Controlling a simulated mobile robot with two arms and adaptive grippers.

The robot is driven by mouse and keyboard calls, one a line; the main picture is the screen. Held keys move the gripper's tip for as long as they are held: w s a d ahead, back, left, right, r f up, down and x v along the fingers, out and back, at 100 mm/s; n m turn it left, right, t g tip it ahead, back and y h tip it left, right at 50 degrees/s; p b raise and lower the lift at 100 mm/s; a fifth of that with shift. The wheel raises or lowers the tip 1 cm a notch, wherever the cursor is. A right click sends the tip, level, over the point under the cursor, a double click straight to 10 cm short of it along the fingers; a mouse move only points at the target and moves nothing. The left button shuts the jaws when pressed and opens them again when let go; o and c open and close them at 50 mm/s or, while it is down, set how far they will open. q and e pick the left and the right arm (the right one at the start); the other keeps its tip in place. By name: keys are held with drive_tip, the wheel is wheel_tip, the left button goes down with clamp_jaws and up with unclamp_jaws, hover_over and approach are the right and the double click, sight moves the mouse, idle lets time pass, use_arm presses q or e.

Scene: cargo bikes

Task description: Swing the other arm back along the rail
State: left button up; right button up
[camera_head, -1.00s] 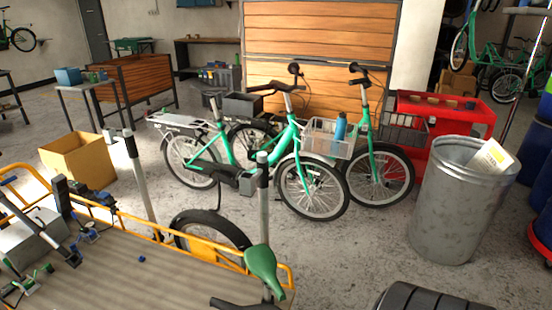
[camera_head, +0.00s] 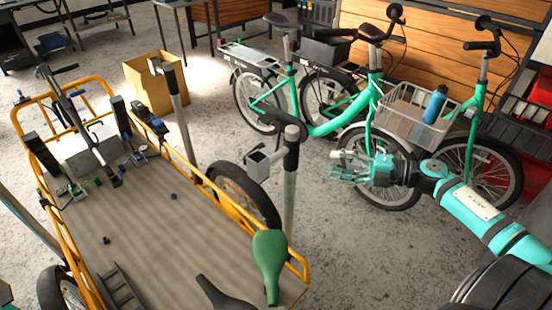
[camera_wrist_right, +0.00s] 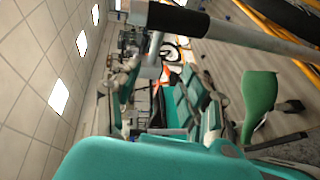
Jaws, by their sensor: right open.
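The yellow rail (camera_head: 215,200) runs along the near-right side of the cargo bed (camera_head: 150,220). A grey upright post (camera_head: 290,190) stands at the rail's near end. It has a dark collar and a short arm on top, with a grey block (camera_head: 262,165) at its left. A second post (camera_head: 178,105) with a grey head stands farther back by the rail. My right gripper (camera_head: 345,168) reaches in from the right with its teal fingers open and empty, right of the near post and apart from it. A post with a black end (camera_wrist_right: 180,20) shows in the right wrist view.
A green saddle (camera_head: 268,260) is at the bed's front corner. Green bikes (camera_head: 340,115), one with a wire basket (camera_head: 415,108), stand behind my gripper. A cardboard box (camera_head: 158,95) stands beyond the rail. Bare floor lies between the rail and bikes.

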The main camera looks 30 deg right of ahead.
sight(279, 158)
drive_tip(key=shift+n+y, duration=0.3)
drive_tip(key=x, duration=0.6)
drive_tip(key=p+x, duration=0.1)
drive_tip(key=x, duration=1)
drive_tip(key=shift+a+r+p, duration=0.15)
drive_tip(key=shift+a+p, duration=0.25)
drive_tip(key=shift+a, duration=0.2)
use_arm(q)
drive_tip(key=shift+r, duration=0.85)
drive_tip(key=shift+a, duration=0.1)
drive_tip(key=shift+a, duration=0.15)
use_arm(e)
clamp_jaws()
